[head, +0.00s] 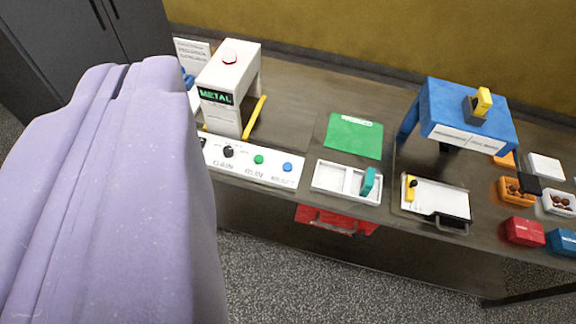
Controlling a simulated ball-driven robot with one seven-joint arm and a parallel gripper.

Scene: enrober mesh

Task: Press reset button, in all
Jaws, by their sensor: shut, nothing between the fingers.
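A white control panel (252,163) lies along the front edge of the bench. It carries a black knob (228,152), a green button (258,160) and a blue button (287,167). The label under the blue button is blurred and seems to read RESET; the one under the green button seems to read RUN. My lavender gripper (122,72) fills the left, shut and empty, left of the panel and apart from the buttons.
A green mat (354,136), a white tray (335,180) with a teal block, and a white board (437,200) stand right of the panel. A blue stand (465,112) is behind them. Small boxes crowd the far right. A red drawer-like box (336,220) hangs below the bench edge.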

